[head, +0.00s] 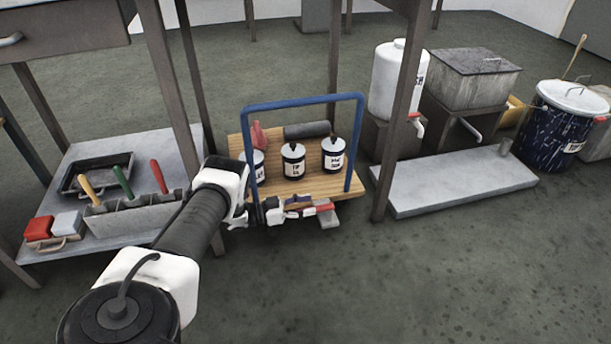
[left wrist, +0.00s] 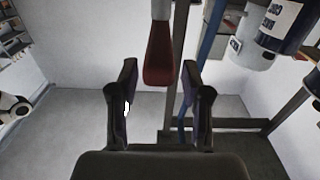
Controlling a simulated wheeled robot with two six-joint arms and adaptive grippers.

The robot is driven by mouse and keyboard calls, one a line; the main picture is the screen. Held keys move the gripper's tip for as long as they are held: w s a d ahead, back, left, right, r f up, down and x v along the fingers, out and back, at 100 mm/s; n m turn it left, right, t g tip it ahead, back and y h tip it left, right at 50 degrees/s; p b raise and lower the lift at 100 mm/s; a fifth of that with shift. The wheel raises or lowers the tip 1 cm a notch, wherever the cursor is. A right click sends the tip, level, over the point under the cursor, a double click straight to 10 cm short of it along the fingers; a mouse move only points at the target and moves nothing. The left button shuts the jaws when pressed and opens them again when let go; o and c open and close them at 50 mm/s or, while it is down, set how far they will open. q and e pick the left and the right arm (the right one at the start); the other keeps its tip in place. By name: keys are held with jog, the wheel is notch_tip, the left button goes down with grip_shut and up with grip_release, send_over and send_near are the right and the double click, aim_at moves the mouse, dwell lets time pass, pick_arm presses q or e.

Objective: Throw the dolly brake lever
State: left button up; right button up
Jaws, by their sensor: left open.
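The dolly is a wooden platform (head: 292,190) with a blue hoop handle (head: 304,102), standing on the floor. Its brake lever, with a red grip (head: 322,208), shows low at the dolly's front edge. My left gripper (head: 298,209) is at that front edge, just left of the red grip. In the left wrist view the red grip (left wrist: 160,58) hangs from the top on a pale shaft, between the two open fingers of my left gripper (left wrist: 159,72). A gap shows on each side of it; I cannot tell whether anything touches. My right gripper is not in view.
Tins (head: 293,160), a dark roll and a red cloth ride on the dolly. Table legs (head: 398,120) stand close on both sides. A low shelf with a tool caddy (head: 135,216) is at left; a grey slab (head: 455,184) is at right. Front floor is clear.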

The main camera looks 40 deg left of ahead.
pick_arm(q)
notch_tip(320, 180, up, 8)
jog(key=shift+r, duration=0.1)
dwell(0.4)
